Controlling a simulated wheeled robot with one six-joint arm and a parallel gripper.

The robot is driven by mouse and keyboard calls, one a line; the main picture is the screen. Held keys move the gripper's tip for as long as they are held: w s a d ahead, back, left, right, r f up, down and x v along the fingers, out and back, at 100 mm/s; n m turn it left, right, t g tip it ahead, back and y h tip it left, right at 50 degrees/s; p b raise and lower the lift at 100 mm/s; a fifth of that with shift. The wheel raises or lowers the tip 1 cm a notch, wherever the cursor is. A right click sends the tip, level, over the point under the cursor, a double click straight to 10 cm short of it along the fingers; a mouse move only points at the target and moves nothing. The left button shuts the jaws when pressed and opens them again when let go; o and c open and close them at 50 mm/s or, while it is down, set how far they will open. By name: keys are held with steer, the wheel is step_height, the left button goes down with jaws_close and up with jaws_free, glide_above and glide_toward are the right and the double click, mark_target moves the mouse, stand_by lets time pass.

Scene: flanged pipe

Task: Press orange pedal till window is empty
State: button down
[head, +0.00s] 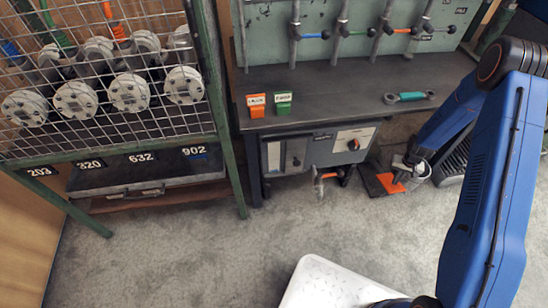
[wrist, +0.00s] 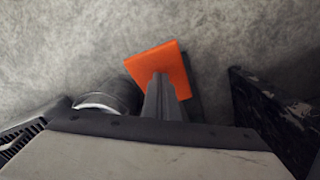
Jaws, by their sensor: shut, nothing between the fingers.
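The orange pedal (head: 387,184) is low by the floor at the right end of the bench cabinet. It also shows as a bright orange plate in the wrist view (wrist: 177,62). My gripper (wrist: 160,79) is shut and empty, its fingers pointing at the pedal and covering part of it. In the head view my gripper (head: 401,175) is right at the pedal's right side. I cannot tell whether the tips touch the pedal or whether it is pressed down. A pale panel (head: 354,139) with a red knob is on the cabinet front; I cannot make out a window's content.
A metal bucket (head: 418,172) stands close beside my gripper and shows in the wrist view (wrist: 108,98). An orange-handled valve (head: 325,176) hangs under the cabinet. A wire-mesh rack (head: 110,90) stands left. Grey floor is open.

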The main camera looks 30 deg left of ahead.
steer(key=shift+f, duration=0.15)
steer(key=shift+f, duration=2)
steer(key=shift+r, duration=2.15)
